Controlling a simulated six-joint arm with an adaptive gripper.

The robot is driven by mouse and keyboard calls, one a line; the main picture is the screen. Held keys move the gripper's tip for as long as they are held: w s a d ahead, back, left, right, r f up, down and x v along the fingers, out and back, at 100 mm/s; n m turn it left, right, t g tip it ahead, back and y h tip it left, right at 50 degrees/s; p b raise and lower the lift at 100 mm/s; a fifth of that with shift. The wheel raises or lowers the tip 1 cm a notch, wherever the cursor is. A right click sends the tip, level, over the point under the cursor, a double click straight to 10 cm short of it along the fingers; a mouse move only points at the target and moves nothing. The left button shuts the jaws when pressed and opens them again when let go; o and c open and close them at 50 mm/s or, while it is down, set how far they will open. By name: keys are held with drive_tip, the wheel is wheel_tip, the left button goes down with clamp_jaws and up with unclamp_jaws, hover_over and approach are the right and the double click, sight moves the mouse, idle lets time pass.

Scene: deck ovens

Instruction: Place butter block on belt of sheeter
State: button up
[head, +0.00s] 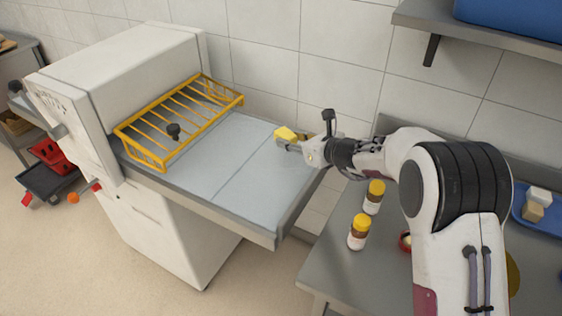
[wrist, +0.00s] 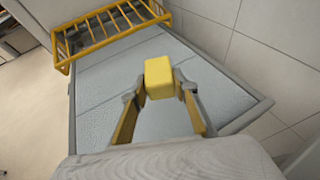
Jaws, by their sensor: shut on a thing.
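The butter block (head: 285,133) is a small yellow block held between the fingertips of my gripper (head: 291,143). In the wrist view the butter block (wrist: 159,78) sits between the two fingers of my gripper (wrist: 160,88). The belt (head: 215,152) of the white sheeter (head: 130,62) is a grey flat surface. The block appears over the right end of the belt; I cannot tell how far above it. In the wrist view the belt (wrist: 110,85) spreads around and behind the block.
A yellow wire guard (head: 160,160) stands over the belt near the sheeter's body. A steel table (head: 335,230) at the right holds yellow-capped jars (head: 358,232) and a blue tray (head: 520,205) with blocks. A wall shelf (head: 480,32) hangs at upper right. The belt's middle is clear.

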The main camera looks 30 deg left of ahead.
hover_over(290, 169)
drive_tip(key=shift+w+f, duration=0.1)
drive_tip(key=shift+f, duration=2.15)
drive_tip(key=shift+f, duration=1.9)
drive_tip(key=shift+f, duration=0.15)
drive_tip(key=o, duration=1.2)
drive_tip(key=shift+r, duration=0.2)
drive_tip(key=shift+v, duration=3.75)
